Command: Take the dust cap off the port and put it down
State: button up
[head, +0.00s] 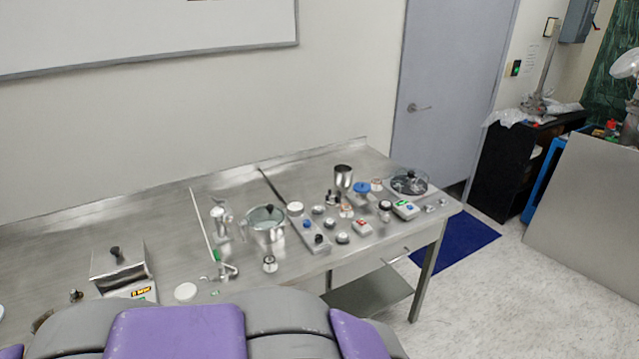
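A steel bench (160,225) carries many small fittings and vessels. A steel vessel with a glass lid (266,236) stands near its middle. A small metal fitting with a green part (222,270) is to its left, and a small upright metal fitting (270,265) stands in front of it. A blue round knob or cap (362,188) is farther right. Several small dark-topped and metal caps lie between them. The parts are too small to tell which is the port or its dust cap. My gripper is not in view.
A steel box with a black knob (120,272) and a white disc (186,292) are at left. A steel cup (343,178) and a round lidded dish (410,184) are at right. The bench's back left is clear. A dark shelf (508,165) stands beyond the door.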

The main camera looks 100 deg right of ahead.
aim_at(361, 188)
jog(key=z, duration=3.95)
